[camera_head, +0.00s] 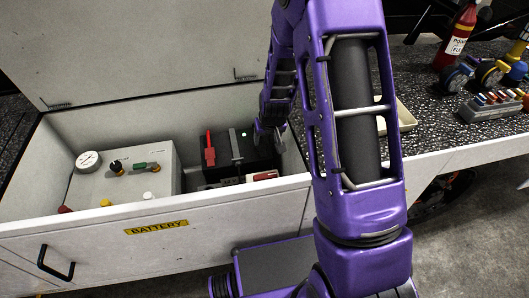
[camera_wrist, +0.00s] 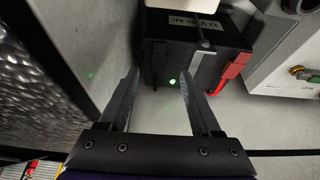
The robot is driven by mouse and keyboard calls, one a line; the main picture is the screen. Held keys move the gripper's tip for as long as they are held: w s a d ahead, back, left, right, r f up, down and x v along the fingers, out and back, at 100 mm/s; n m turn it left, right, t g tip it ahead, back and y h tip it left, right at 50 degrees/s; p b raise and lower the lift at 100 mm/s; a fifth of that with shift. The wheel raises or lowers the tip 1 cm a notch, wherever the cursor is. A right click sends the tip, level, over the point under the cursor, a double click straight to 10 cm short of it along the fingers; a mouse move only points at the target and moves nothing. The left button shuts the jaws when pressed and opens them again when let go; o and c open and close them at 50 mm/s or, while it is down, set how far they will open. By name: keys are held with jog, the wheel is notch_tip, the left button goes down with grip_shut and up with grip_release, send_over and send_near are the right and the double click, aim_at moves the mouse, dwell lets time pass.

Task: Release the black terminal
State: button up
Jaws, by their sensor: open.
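The black battery (camera_head: 232,170) sits in the open box, with a red clamp lever (camera_head: 209,150) on its left side and a grey strap (camera_head: 236,146) across its middle. The wrist view shows the battery (camera_wrist: 172,58), the grey strap (camera_wrist: 204,38) and the red lever (camera_wrist: 231,75). My gripper (camera_head: 268,133) is over the battery's right end; in the wrist view my gripper (camera_wrist: 159,78) is open, its fingers apart with nothing seen between them. I cannot pick out the black terminal clearly; it is dark against the battery or hidden by my gripper.
A grey control unit (camera_head: 125,175) with a gauge and knobs stands left of the battery. The box's front wall (camera_head: 100,245) bears a BATTERY label, and its raised lid (camera_head: 150,50) stands behind. A red bottle (camera_head: 457,38) and a fuse block (camera_head: 492,105) are on the right counter.

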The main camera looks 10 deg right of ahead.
aim_at(264, 154)
jog(key=b+x, duration=0.1)
jog(key=x, duration=1.1)
jog(key=shift+w+b, duration=0.1)
jog(key=shift+b, duration=0.25)
grip_shut()
dwell(0.7)
